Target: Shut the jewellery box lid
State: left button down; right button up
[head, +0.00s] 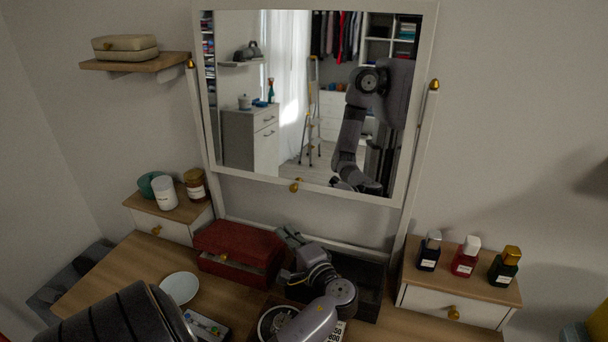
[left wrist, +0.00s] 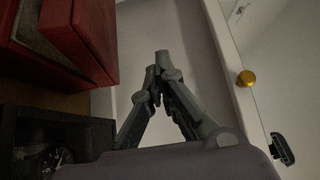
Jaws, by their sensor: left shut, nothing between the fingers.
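The red jewellery box (head: 222,240) sits on the dressing table below the mirror. Its lid is low over the base, and a pale strip shows between lid and base at the front, so it looks slightly ajar. In the left wrist view the box (left wrist: 95,30) fills the upper left, with a grey lining showing between red parts. My left gripper (head: 289,235) is just right of the box, near the wall; its fingers are shut and empty. In the left wrist view the fingertips (left wrist: 161,62) meet, apart from the box. My right gripper is not in view.
A black open case (head: 366,292) stands right of the box, partly behind my arm. A white plate (head: 179,288) and a small tray (head: 206,326) lie in front. The mirror (head: 300,90) rises behind. Bottles (head: 465,257) stand on the right drawer unit, jars (head: 165,193) on the left.

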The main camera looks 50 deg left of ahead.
pick_arm(q)
jog(key=s+d+f, duration=0.2)
jog(key=s+d, duration=0.3)
jog(key=d, duration=0.7)
jog(key=shift+d+b, duration=0.25)
jog(key=shift+b, duration=0.2)
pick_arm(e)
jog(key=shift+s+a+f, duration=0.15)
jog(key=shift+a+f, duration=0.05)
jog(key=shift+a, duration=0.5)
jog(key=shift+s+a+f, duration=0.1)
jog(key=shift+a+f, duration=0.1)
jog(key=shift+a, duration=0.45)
